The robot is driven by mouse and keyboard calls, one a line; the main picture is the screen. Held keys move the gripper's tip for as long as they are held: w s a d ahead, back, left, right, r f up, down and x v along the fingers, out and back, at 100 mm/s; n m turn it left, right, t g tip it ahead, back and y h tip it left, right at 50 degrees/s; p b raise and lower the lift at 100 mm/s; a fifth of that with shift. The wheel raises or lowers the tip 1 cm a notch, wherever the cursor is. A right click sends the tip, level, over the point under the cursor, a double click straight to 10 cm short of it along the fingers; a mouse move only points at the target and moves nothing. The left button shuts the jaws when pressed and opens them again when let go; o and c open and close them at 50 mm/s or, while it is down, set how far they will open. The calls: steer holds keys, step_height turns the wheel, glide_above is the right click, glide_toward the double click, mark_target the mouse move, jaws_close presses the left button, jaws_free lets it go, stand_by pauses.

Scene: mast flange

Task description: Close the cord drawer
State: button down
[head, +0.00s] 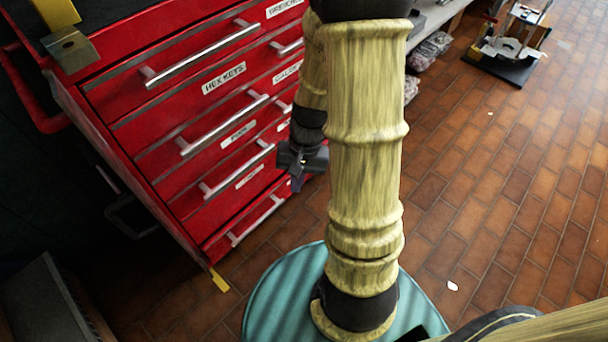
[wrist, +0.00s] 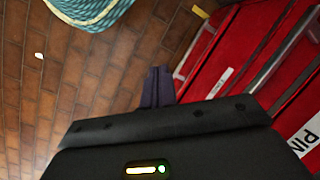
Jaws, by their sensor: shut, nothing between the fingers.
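A red drawer cabinet (head: 148,120) stands at the left in the head view, with labelled drawers and silver bar handles. No drawer clearly stands out from the front. My gripper (head: 297,183) is low in front of the cabinet's right part, partly hidden by my arm. In the wrist view its dark fingers (wrist: 158,86) are together and empty, with a lower drawer front (wrist: 235,65) just to their right.
The brick-tiled floor (head: 490,170) is open to the right. A black-based stand (head: 500,62) is at the top right. A grey box (head: 40,305) lies at the lower left. A yellow tag (head: 218,280) shows at the cabinet's bottom corner.

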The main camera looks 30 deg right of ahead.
steer(key=w+d+f+m+t+y+b, duration=0.1)
steer(key=d+f+m+t, duration=0.4)
steer(key=f+m, duration=0.3)
steer(key=w+d+f+m+t+y+b, duration=0.1)
steer(key=w+d+f+m+t, duration=0.1)
steer(key=d+f+m+t, duration=0.3)
steer(key=w+d+f+m+t+y+b, duration=0.1)
steer(key=d+f+m+t, duration=0.5)
steer(key=f+m, duration=0.7)
steer(key=shift+w+f+t+b, duration=0.4)
steer(key=shift+f+t, duration=0.2)
steer(key=shift+t, duration=0.5)
steer(key=shift+w, duration=0.1)
steer(key=b+x, duration=0.6)
steer(key=x, duration=0.7)
steer(key=shift+w+a, duration=0.25)
